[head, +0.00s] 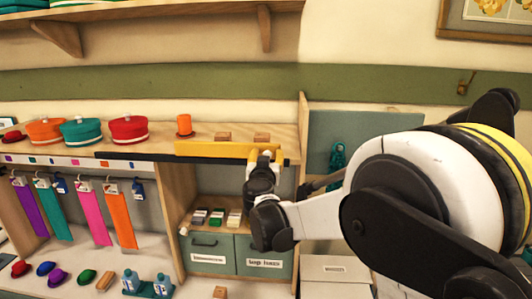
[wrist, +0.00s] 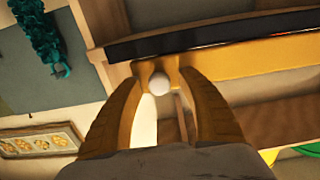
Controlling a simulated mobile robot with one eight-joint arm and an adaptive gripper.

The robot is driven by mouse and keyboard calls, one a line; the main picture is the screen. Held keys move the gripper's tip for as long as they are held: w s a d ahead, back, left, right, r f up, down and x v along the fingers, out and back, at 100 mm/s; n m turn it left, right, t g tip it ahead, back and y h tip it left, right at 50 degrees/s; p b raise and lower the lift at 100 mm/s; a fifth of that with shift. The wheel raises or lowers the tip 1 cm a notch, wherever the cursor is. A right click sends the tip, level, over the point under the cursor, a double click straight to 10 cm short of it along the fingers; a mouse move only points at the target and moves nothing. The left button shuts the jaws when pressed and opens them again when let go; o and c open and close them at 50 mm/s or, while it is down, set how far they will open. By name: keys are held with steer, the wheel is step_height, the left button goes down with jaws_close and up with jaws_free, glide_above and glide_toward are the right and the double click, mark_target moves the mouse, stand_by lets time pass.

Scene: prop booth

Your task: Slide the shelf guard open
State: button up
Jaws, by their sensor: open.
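The shelf guard is a long yellow panel (head: 215,149) along the front of the upper shelf, at its right part. It also shows in the wrist view (wrist: 245,72) beside a dark rail (wrist: 210,36). A pale round knob (wrist: 158,85) on a yellow mount sits at the guard's end. My gripper (head: 264,158) is at the right part of the guard. In the wrist view my gripper (wrist: 162,80) is open, with one finger on each side of the knob. I cannot tell whether the fingers touch it. My gripper hides the guard's right part in the head view.
Orange, teal and red hats (head: 129,128) stand left on the shelf (head: 205,130), with small wooden blocks (head: 222,136) behind the guard. Coloured ribbons (head: 92,215) hang below left. Green drawers (head: 208,254) are under my gripper. A wooden upright (head: 303,125) stands close right.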

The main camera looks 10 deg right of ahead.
mark_target(182, 148)
steer(key=shift+w, duration=0.15)
jaws_close()
steer(key=w+a+b, duration=0.1)
steer(key=w+a, duration=0.2)
steer(key=a, duration=0.6)
steer(key=w+a+b, duration=0.2)
steer(key=w+a, duration=0.1)
steer(key=a, duration=0.6)
steer(key=w+a+b, duration=0.1)
steer(key=w+a, duration=0.2)
steer(key=a, duration=0.6)
steer(key=shift+a, duration=0.3)
jaws_free()
steer(key=shift+s, duration=0.1)
